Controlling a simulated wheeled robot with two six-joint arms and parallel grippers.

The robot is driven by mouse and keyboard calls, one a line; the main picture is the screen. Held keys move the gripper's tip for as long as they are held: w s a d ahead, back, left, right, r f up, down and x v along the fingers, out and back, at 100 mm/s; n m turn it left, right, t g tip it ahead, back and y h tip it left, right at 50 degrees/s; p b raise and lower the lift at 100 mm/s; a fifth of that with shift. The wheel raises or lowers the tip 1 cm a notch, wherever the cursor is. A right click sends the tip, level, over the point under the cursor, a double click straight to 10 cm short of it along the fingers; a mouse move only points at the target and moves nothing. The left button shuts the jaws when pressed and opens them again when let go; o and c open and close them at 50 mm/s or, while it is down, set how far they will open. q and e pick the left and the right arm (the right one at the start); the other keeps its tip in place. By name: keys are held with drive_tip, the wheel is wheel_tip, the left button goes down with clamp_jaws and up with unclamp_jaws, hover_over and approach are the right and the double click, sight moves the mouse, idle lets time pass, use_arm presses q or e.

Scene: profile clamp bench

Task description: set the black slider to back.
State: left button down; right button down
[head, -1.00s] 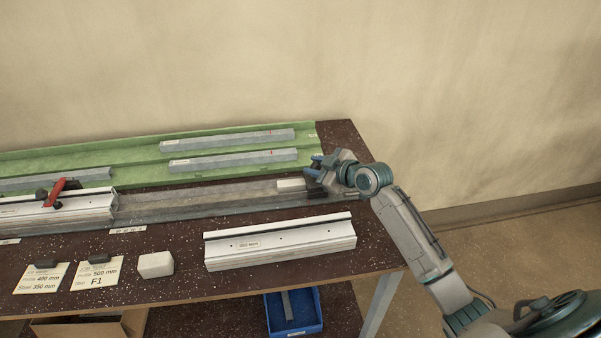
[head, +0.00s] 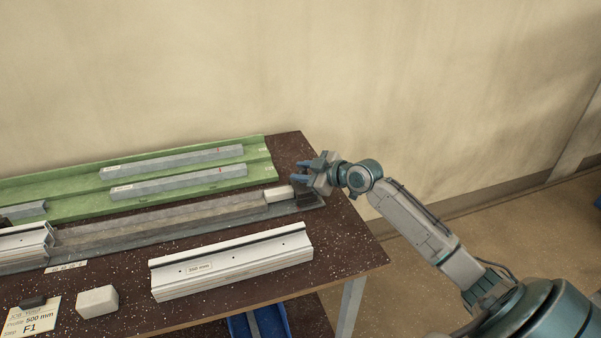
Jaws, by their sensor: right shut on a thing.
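My right gripper (head: 307,172) is at the right end of the long grey bed, its fingers around something small and mostly hidden. A dark piece (head: 308,201), which looks like the black slider, shows just below the fingers at the bed's end. The fingers hide its upper part, so its exact setting cannot be read. A pale block (head: 279,194) sits on the bed just left of it. My left gripper is out of view.
A white profile (head: 230,263) lies in front of the bed. A green tray (head: 258,171) with grey bars is behind. A white block (head: 97,301) and a card (head: 32,320) lie at the front left. A blue bin (head: 240,325) is below the bench.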

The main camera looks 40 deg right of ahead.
drive_tip(key=c, duration=1.2)
unclamp_jaws()
drive_tip(key=shift+d, duration=0.2)
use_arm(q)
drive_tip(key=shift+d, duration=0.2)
use_arm(e)
drive_tip(key=shift+o, duration=0.4)
drive_tip(key=shift+d, duration=0.1)
drive_tip(key=shift+s, duration=0.2)
drive_tip(key=v, duration=0.5)
drive_tip(key=shift+s+d+r+b, duration=0.1)
drive_tip(key=shift+s+b, duration=0.15)
drive_tip(key=shift+b, duration=0.1)
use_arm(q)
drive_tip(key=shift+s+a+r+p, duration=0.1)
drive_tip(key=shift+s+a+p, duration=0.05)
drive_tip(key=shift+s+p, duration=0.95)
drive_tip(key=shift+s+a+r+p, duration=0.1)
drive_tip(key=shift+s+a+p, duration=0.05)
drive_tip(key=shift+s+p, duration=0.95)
use_arm(e)
drive_tip(key=shift+v, duration=2.45)
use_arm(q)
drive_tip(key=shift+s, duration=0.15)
use_arm(e)
drive_tip(key=shift+r, duration=0.15)
